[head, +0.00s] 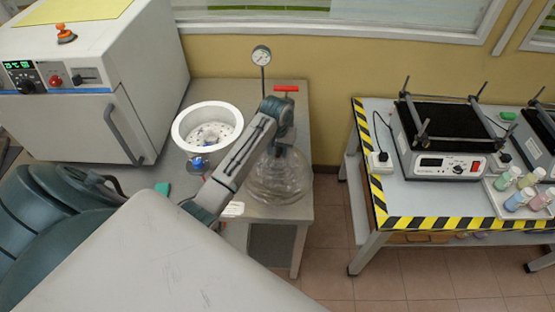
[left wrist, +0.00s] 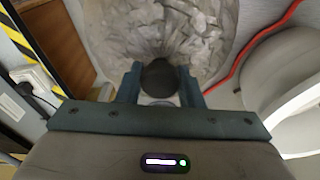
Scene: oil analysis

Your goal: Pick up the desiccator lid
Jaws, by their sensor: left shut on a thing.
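The desiccator lid (head: 281,180) is a clear glass dome at the right end of the grey metal table in the head view. In the left wrist view the glass dome (left wrist: 150,40) fills the top middle, with a dark round knob (left wrist: 159,77) towards me. My left gripper (left wrist: 160,84) has its two fingers on either side of this knob and is shut on it. In the head view my left gripper (head: 283,143) is above the dome, partly hidden by my arm. I cannot tell whether the dome touches the table. My right gripper is not in view.
The white desiccator base (head: 207,108) with a perforated plate stands left of the dome. A gauge (head: 261,56) on a stem and a red-handled valve (head: 286,88) are behind. A white oven (head: 90,90) stands left. A striped-edge table (head: 400,222) with a shaker (head: 440,135) is right.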

